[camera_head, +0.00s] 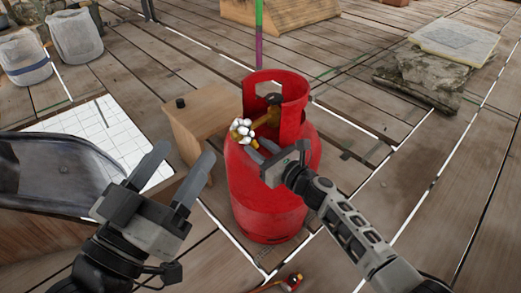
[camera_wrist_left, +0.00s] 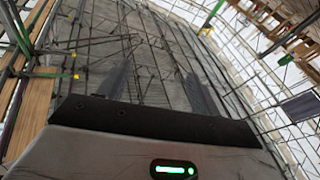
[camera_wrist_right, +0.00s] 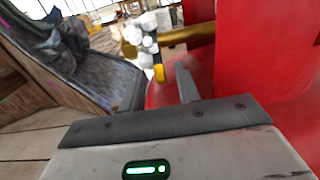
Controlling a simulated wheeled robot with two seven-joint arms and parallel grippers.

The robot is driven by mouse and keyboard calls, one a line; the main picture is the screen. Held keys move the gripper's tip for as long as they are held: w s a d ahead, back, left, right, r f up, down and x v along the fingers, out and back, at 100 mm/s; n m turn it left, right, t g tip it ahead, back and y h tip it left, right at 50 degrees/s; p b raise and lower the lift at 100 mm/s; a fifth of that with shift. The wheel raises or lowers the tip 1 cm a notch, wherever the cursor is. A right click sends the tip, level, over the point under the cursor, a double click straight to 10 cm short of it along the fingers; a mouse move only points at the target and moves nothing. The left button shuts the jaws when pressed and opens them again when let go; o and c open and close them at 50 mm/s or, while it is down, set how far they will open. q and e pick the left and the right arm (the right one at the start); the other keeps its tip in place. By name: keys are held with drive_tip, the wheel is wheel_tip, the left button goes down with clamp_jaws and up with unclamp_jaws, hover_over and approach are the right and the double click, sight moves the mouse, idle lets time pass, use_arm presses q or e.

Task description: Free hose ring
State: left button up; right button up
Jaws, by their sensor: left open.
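A red gas cylinder (camera_head: 268,195) stands upright on the plank floor, with a cut-out collar at its top. A brass valve fitting (camera_head: 265,121) shows in the collar opening, with a white and yellow part (camera_head: 242,131) at its outer end. I cannot make out a separate hose ring there. My right gripper (camera_head: 259,149) is just below this part. In the right wrist view the white part (camera_wrist_right: 147,38) and its yellow tip lie by the fingertips, which stand partly apart; contact is unclear. My left gripper (camera_head: 178,165) is open and empty, left of the cylinder.
A small wooden table (camera_head: 202,118) with a black knob-like piece (camera_head: 180,103) stands left of the cylinder. A dark curved tray (camera_head: 55,165) lies at left. A small red and yellow item (camera_head: 292,282) is on the floor in front. Stone blocks (camera_head: 430,75) stand at back right.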

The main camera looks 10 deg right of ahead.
clamp_jaws()
drive_tip(key=shift+r, duration=0.1)
